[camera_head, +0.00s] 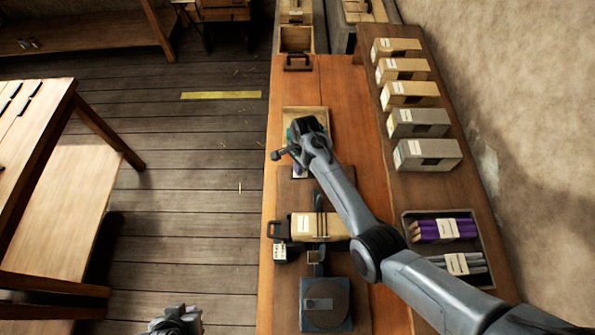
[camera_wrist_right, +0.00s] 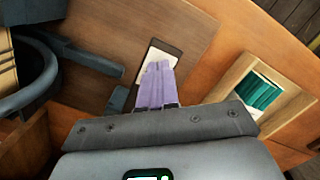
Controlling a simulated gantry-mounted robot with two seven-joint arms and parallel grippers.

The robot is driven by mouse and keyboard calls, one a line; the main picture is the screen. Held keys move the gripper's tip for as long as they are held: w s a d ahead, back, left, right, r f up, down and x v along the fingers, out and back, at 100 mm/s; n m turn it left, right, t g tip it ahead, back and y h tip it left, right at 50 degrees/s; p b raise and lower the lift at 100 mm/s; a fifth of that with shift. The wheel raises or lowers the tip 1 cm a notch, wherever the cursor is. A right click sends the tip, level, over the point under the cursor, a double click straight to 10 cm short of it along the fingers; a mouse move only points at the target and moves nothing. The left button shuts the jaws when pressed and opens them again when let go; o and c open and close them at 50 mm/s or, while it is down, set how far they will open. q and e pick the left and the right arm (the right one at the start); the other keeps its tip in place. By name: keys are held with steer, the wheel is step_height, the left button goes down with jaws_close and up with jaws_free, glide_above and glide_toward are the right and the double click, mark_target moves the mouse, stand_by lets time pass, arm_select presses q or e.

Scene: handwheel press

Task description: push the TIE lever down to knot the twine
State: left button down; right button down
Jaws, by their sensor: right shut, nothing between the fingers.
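My right gripper (camera_head: 297,170) points down over the workbench, shut and empty. Its pale purple fingers (camera_wrist_right: 155,88) show in the right wrist view, over a small white card in a dark frame (camera_wrist_right: 178,48). The press holds a tan bundle (camera_head: 302,226) with dark bands across it, nearer than the gripper. I cannot pick out the TIE lever for certain. A dark grey bar with an upright end piece (camera_wrist_right: 118,101) stands left of the fingers in the wrist view, apart from them. My left gripper (camera_head: 178,322) is at the bottom edge, partly cut off, away from the bench.
A tray with green contents (camera_wrist_right: 262,92) lies beyond the fingers; my arm partly hides it in the head view. Several wrapped boxes (camera_head: 410,94) line the right shelf, with a dark pencil tray (camera_head: 410,217) nearer. A blue-grey device (camera_head: 326,303) sits at the bench's near end.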

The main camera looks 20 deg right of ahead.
steer(key=shift+f+b, duration=0.6)
steer(key=shift+f, duration=0.85)
steer(key=shift+w+d+r+p, duration=0.1)
steer(key=shift+d+r+p, duration=0.2)
steer(key=shift+d+p, duration=0.15)
steer(key=shift+w+d+r, duration=0.15)
steer(key=shift+d, duration=0.3)
steer(key=shift+w+d+r, duration=0.1)
steer(key=shift+d, duration=0.5)
